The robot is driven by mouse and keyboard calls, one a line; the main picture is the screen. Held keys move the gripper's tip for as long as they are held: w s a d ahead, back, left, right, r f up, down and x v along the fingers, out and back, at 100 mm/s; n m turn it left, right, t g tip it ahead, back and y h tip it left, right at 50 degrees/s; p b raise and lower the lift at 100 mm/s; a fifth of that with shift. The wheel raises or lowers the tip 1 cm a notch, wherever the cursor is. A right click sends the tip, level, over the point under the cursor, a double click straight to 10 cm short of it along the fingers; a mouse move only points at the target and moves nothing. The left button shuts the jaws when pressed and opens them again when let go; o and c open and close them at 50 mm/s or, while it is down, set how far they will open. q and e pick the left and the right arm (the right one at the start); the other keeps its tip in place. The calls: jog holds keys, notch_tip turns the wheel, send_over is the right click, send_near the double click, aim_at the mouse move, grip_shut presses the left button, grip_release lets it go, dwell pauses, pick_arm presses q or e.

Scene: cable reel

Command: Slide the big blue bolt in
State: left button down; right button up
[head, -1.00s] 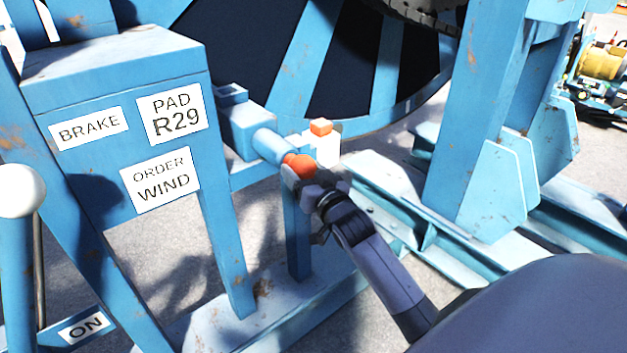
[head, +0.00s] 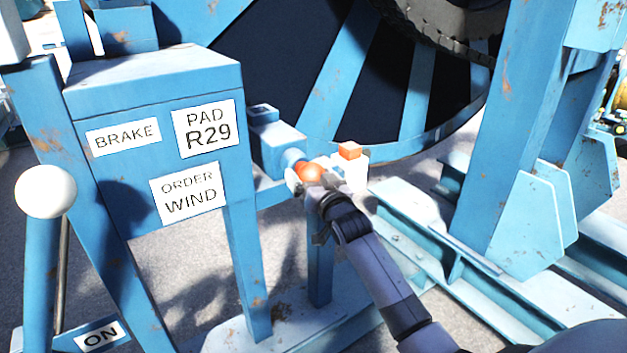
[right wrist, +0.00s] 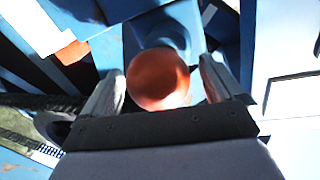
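The big blue bolt (head: 291,158) is a blue cylinder with a round orange knob (head: 309,173), pointing out of a blue housing (head: 278,142) beside the labelled box. Only a short length of the cylinder shows between housing and knob. My right gripper (head: 314,178) is at the knob. In the right wrist view its two fingers (right wrist: 160,85) stand on either side of the orange knob, with a narrow gap visible at the right finger. The palm is close behind the knob; whether it touches is hidden. My left gripper is not in view.
A blue box with BRAKE, PAD R29 and ORDER WIND labels (head: 155,88) stands left of the bolt. A white-knobbed lever (head: 45,192) is at far left by an ON plate. An orange-topped piece (head: 349,150) sits just right of the gripper. The reel (head: 335,75) is behind.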

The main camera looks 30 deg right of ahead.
jog(key=shift+s, duration=0.15)
jog(key=shift+s+f, duration=0.1)
jog(key=shift+s, duration=0.35)
jog(key=s, duration=0.6)
jog(key=shift+a, duration=0.45)
jog(key=s+a+f+n+g+y+p, duration=0.1)
jog(key=s+a+f, duration=0.3)
jog(key=s, duration=0.5)
jog(key=s+a+f+n+g+y+p, duration=0.2)
jog(key=s+a+f+n+g, duration=0.1)
jog(key=s+f, duration=0.6)
jog(key=s+a+f+n+g+y+p, duration=0.1)
jog(key=s+a+f, duration=0.4)
jog(key=s, duration=0.5)
notch_tip(320, 180, down, 2)
jog(key=shift+s+n+g+p, duration=0.45)
jog(key=shift+g+p, duration=0.25)
jog(key=shift+g, duration=0.5)
